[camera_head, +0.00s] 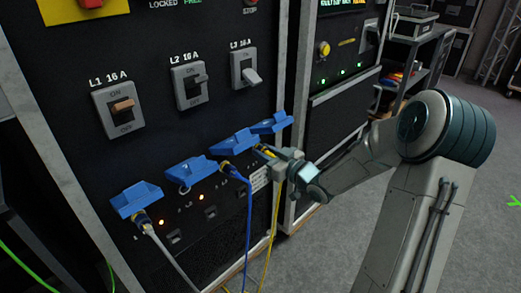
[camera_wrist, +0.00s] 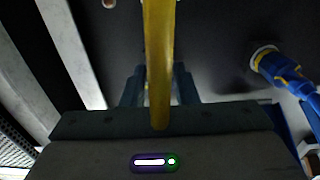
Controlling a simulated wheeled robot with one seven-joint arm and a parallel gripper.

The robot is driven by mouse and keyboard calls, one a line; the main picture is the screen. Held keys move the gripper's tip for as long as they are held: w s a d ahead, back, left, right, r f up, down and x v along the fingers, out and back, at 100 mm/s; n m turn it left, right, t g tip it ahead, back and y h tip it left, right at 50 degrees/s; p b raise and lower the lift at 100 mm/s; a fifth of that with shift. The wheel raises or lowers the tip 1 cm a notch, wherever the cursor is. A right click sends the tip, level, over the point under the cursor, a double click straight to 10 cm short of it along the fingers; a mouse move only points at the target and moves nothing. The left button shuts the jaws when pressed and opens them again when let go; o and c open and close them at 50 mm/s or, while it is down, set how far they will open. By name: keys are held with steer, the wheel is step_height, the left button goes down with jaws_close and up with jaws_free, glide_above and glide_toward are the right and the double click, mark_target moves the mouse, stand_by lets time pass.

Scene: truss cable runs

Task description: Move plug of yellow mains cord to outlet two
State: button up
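The yellow plug (camera_head: 265,151) is at the rightmost outlet, under the raised blue cover (camera_head: 271,123). Its yellow cord (camera_head: 272,225) hangs to the floor; in the wrist view the yellow cord (camera_wrist: 160,60) runs down the middle between my fingers. My gripper (camera_head: 277,158) is at this plug, its fingers on either side of the yellow. The cord hides the grip, so I cannot tell whether the fingers press on the plug. The second outlet from the left, under its blue cover (camera_head: 190,168), shows no plug.
A grey-white cord's plug (camera_head: 143,220) is in the leftmost outlet. A blue cord's plug (camera_head: 228,169) is in the third, and shows close to my fingers in the wrist view (camera_wrist: 275,65). Breaker switches (camera_head: 118,108) sit above. Cabinet posts stand beside my gripper.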

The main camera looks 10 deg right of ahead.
steer(key=shift+c, duration=1.3)
steer(key=shift+f+n+b, duration=0.1)
steer(key=shift+n+b, duration=0.2)
steer(key=shift+b, duration=0.05)
steer(key=shift+n+b, duration=0.4)
steer(key=shift+b, duration=0.05)
steer(key=shift+n+b, duration=0.4)
steer(key=shift+n, duration=0.3)
steer(key=shift+n+b, duration=0.4)
steer(key=shift+b, duration=0.35)
steer(key=shift+n+b, duration=0.5)
steer(key=shift+b, duration=0.15)
steer(key=shift+w+n+b, duration=0.1)
steer(key=shift+n+b, duration=0.3)
steer(key=shift+n, duration=0.1)
